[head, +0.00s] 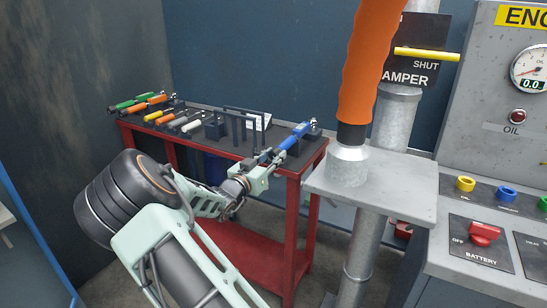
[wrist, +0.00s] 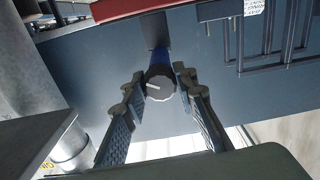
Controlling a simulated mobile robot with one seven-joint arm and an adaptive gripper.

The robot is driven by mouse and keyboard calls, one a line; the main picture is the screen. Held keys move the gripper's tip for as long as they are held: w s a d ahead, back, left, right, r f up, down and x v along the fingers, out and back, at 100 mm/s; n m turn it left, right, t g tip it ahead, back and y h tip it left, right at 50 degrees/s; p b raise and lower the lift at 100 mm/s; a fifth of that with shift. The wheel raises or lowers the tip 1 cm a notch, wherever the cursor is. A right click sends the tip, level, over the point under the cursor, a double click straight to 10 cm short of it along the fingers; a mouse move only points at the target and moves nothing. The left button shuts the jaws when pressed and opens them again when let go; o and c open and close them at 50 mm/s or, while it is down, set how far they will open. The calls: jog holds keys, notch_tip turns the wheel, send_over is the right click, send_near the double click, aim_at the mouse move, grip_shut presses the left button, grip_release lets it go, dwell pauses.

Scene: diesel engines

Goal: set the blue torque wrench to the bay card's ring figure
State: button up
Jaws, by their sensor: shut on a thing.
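The blue torque wrench (head: 296,138) lies at the right end of the red bench, its head on a dark support. In the wrist view its blue handle (wrist: 160,57) points toward me, ending in a dark, many-sided knob (wrist: 159,87) with a pale face and a white mark. My gripper (head: 268,158) is at the handle's near end. In the wrist view its fingers (wrist: 159,80) close around the knob from both sides. The wrench's scale is not readable. A small white card (head: 262,121) stands behind the black rack; its print is too small to read.
The red bench (head: 180,127) holds several green, orange, yellow and grey tools at its left. A black rack (head: 240,128) stands left of the wrench. A grey pedestal plate (head: 400,185) with an orange hose (head: 368,65) is close on the right, before the engine panel (head: 490,130).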

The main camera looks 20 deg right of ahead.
jog(key=shift+f, duration=0.1)
jog(key=m+b, duration=0.4)
jog(key=shift+f+m, duration=0.15)
jog(key=shift+m, duration=0.15)
jog(key=m+b, duration=0.3)
jog(key=b, duration=0.1)
jog(key=shift+m, duration=0.4)
jog(key=shift+r, duration=0.2)
jog(key=o, duration=1.2)
jog(key=shift+c, duration=0.2)
jog(key=v, duration=1.2)
